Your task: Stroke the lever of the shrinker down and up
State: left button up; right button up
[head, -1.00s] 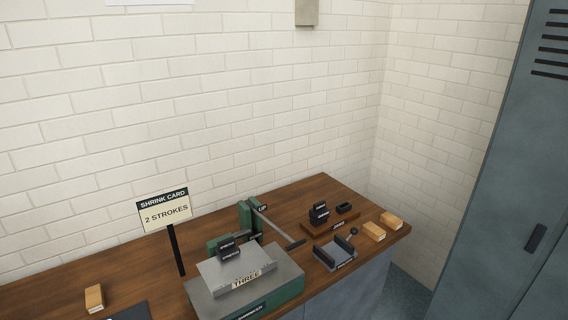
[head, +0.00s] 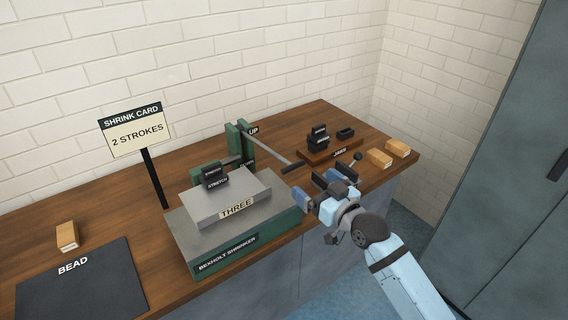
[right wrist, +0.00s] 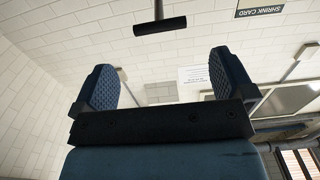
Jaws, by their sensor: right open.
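The green and grey shrinker (head: 284,228) stands on the bench, labelled BEXHOLT SHRINKER, with a THREE plate and a dark STRETCH block on top. Its lever (head: 267,149) is a grey rod sloping from the green post beside an UP label to a dark grip (head: 293,167). My right gripper (head: 314,188) is open and empty, just below and right of the grip. In the right wrist view the dark lever grip (right wrist: 160,26) lies beyond the open fingers (right wrist: 165,85), apart from them. My left gripper is not in view.
A SHRINK CARD sign (head: 136,130) reads 2 STROKES. Wooden blocks (head: 379,158) and a jaws rack (head: 330,150) with dark pieces sit at the right. A BEAD mat (head: 80,285) lies front left.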

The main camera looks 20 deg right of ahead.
aim_at(295, 168)
jog(key=x, duration=1)
jog(key=shift+w+a+f, duration=0.1)
jog(key=shift+w+a, duration=0.1)
jog(key=shift+w, duration=0.3)
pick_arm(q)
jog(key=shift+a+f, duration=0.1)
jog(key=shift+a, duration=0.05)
